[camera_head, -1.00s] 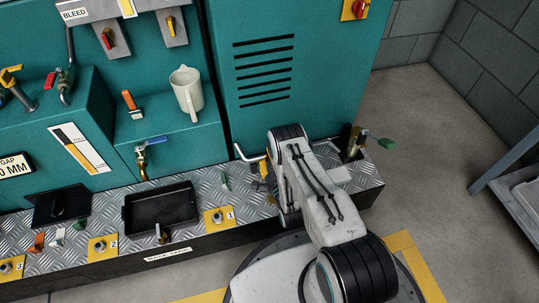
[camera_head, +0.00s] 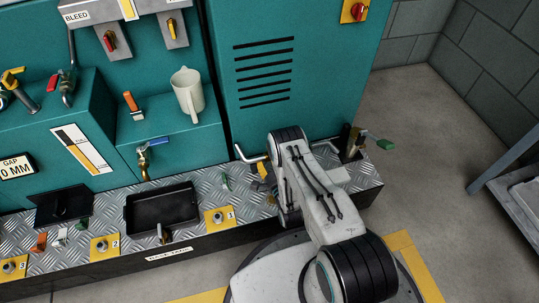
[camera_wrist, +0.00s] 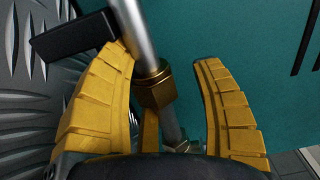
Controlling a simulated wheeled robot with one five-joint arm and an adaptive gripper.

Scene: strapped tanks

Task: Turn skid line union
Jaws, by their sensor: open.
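The brass hex union (camera_wrist: 155,90) sits on a slanting grey metal pipe (camera_wrist: 137,35) in the wrist view. My gripper (camera_wrist: 163,60) is open, with its two yellow fingers on either side of the union. The left finger is close to the union, and a clear gap shows between the union and the right finger. Whether the left finger touches it I cannot tell. In the head view my arm covers the union and most of the gripper. Part of the pipe (camera_head: 249,157) shows left of the arm.
A dark rectangular handle (camera_wrist: 75,42) sticks out beside the pipe. The teal cabinet (camera_head: 290,75) stands close behind. A green-handled valve (camera_head: 377,143) is to the right on the tread-plate skid (camera_head: 188,233). A black tray (camera_head: 162,208) and cream mug (camera_head: 188,94) are left.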

